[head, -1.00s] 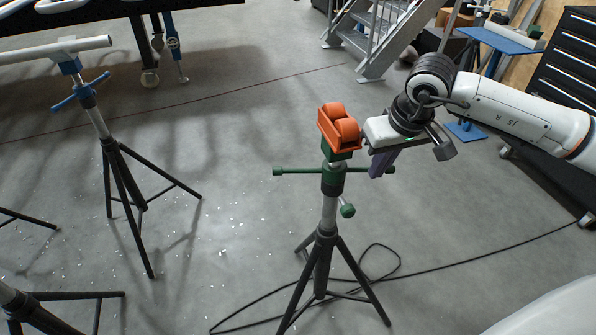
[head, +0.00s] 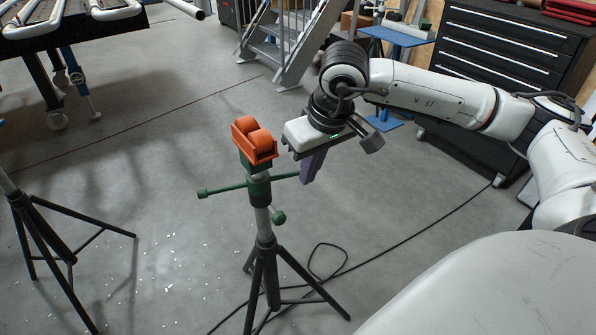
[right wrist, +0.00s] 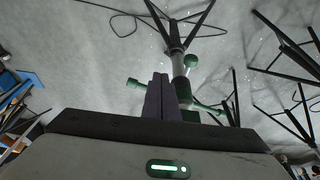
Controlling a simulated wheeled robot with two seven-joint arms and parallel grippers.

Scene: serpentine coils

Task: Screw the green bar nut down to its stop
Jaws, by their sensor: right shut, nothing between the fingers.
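The green bar nut (head: 258,187) sits on the post of a black tripod stand, below an orange roller head (head: 255,140). One bar points left and ends in a knob, a short one with a knob (head: 279,218) points toward me, and one points right toward my gripper. My right gripper (head: 309,176) is shut and empty, its purple fingers pointing down beside the right bar. In the right wrist view the shut fingers (right wrist: 161,97) stand in front of the nut and hide part of it; green bars (right wrist: 134,83) show on both sides. I cannot tell whether they touch. My left gripper is out of view.
Another tripod stand (head: 42,230) is at the left. A black cable (head: 400,260) lies on the floor by the stand's legs. Metal stairs (head: 290,40), a blue stand (head: 397,38) and a black drawer cabinet (head: 500,60) are behind.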

